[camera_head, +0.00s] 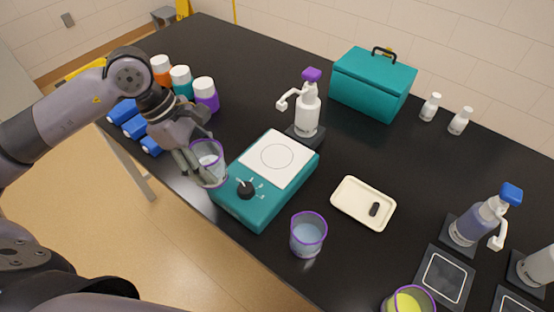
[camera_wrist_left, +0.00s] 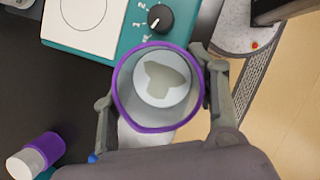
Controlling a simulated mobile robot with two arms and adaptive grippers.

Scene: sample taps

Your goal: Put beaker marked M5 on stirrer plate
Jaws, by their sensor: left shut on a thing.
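My left gripper (camera_head: 206,164) is shut on a clear beaker (camera_head: 211,175) with a purple rim. The left wrist view looks down into this beaker (camera_wrist_left: 157,84), between the two fingers; something pale with a grey patch shows inside. No M5 mark can be read. The teal stirrer plate (camera_head: 247,205) has a white square top with a circle and a black dial. The held beaker is beside its left front end, near the dial, not over the white top; its height is unclear. The stirrer also shows in the left wrist view (camera_wrist_left: 85,40). My right gripper is not in view.
Two more purple-rimmed beakers, one with pale blue liquid (camera_head: 308,237) and one with yellow (camera_head: 409,301), stand near the front edge. A purple-capped dispenser (camera_head: 307,112) stands behind the stirrer, a cream tray (camera_head: 348,203) to its right. Capped bottles (camera_head: 205,93) stand behind my gripper.

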